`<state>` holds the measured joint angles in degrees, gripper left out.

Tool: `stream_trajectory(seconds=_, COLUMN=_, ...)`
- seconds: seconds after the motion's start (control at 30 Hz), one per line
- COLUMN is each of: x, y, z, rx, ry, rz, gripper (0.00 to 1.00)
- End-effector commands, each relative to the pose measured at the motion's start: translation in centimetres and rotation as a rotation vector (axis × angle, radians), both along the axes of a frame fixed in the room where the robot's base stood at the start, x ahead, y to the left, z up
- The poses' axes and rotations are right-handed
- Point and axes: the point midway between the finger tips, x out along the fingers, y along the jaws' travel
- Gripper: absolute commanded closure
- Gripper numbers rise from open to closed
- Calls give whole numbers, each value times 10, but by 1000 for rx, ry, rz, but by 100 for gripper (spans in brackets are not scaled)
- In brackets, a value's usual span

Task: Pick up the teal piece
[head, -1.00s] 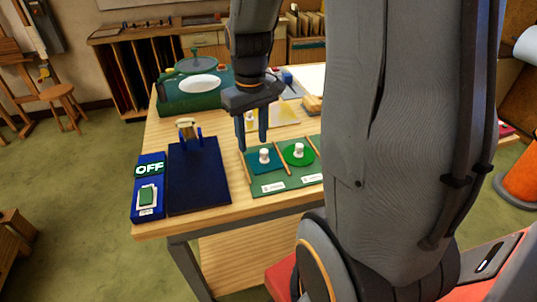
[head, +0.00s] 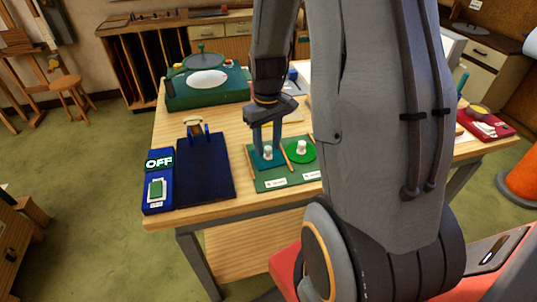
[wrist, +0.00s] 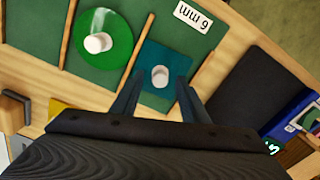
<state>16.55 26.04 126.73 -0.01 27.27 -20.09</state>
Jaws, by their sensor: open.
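The teal piece (head: 269,163) is a flat square with a white knob (head: 268,153) on top. It lies on the left part of a green tray (head: 272,184). My gripper (head: 266,147) is open, pointing down over the teal piece, with its fingers on either side of the knob in the head view. In the wrist view the teal piece (wrist: 151,65) lies ahead of the open fingers, and its knob (wrist: 160,76) shows between and just beyond the fingertips. I cannot tell whether the fingertips touch the piece.
A round green piece (head: 307,154) with a white knob lies to the right, past a thin wooden divider (head: 286,156). A dark blue board (head: 205,180) and a blue switch box reading OFF (head: 158,195) stand to the left. A green machine (head: 180,94) stands behind.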

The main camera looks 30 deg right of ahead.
Motion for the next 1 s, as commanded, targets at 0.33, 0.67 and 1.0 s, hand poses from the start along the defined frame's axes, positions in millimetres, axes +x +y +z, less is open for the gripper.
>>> stream_trajectory(seconds=0.33, x=0, y=0, z=-2, rx=0, ry=-1, rz=0, gripper=73)
stream_trajectory(seconds=0.67, x=0, y=0, z=-2, rx=0, ry=-1, rz=0, gripper=98)
stream_trajectory(seconds=1.0, x=2, y=0, z=10, rx=-1, ry=-4, rz=0, gripper=98)
